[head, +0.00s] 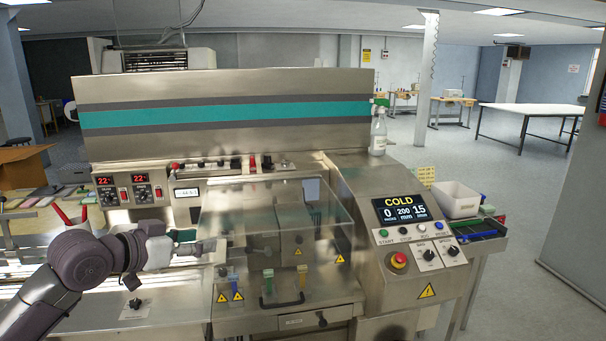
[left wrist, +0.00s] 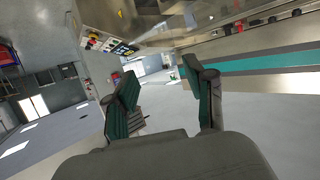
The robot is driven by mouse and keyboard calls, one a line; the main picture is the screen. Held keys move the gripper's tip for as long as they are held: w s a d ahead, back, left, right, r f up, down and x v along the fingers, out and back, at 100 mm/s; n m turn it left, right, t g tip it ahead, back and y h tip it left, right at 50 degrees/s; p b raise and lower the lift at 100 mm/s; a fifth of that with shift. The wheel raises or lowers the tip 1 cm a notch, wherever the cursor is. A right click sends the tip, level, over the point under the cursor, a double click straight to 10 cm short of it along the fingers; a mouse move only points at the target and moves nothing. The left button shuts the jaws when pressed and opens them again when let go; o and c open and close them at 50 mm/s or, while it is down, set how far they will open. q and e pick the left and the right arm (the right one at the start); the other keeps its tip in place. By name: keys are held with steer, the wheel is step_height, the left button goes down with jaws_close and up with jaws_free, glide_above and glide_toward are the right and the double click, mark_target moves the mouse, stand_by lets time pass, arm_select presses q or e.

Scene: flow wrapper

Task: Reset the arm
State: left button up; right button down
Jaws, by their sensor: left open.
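My left arm (head: 88,262) comes in from the left in the head view, in front of the flow wrapper (head: 240,85). My left gripper (head: 200,241) points right, left of the machine's clear cover. In the left wrist view my left gripper (left wrist: 167,84) shows two green-padded fingers spread apart, with nothing between them. The picture there is tilted, with the machine across the top. I cannot tell how far the gripper is from the cover. My right gripper is not in view.
The clear cover (head: 275,222) stands right of my gripper. The control panel (head: 405,210) reads COLD and has a red emergency stop (head: 398,260). A bottle (head: 378,132) stands on the machine. A white bin (head: 456,199) is at the right. Red-handled tools (head: 68,216) stand at the left.

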arm_select(q)
steer(key=w+a+f+n+y, duration=0.2)
steer(key=a+f, duration=0.1)
steer(key=f, duration=0.9)
steer(key=w+a+f+n+y, duration=0.2)
steer(key=a+f, duration=0.2)
steer(key=f, duration=0.7)
steer(key=s+a+f+n+g+y, duration=0.15)
steer(key=s+f, duration=0.35)
steer(key=f, duration=0.7)
steer(key=s+a+f+g+y, duration=0.15)
steer(key=s+f, duration=0.25)
steer(key=f, duration=0.8)
steer(key=s+d+f+g, duration=0.2)
steer(key=s+f+g, duration=0.2)
steer(key=s+f, duration=1.85)
steer(key=s+d+f+g, duration=0.1)
steer(key=s+d+f, duration=0.1)
steer(key=s, duration=1.1)
steer(key=s+d+f+m+g, duration=0.1)
steer(key=s+d+f+g, duration=0.1)
steer(key=s, duration=1.2)
step_height(320, 180, down, 2)
steer(key=shift+s+d+f+g+y, duration=0.1)
steer(key=shift+s+d+g+y, duration=0.25)
steer(key=shift+d, duration=0.35)
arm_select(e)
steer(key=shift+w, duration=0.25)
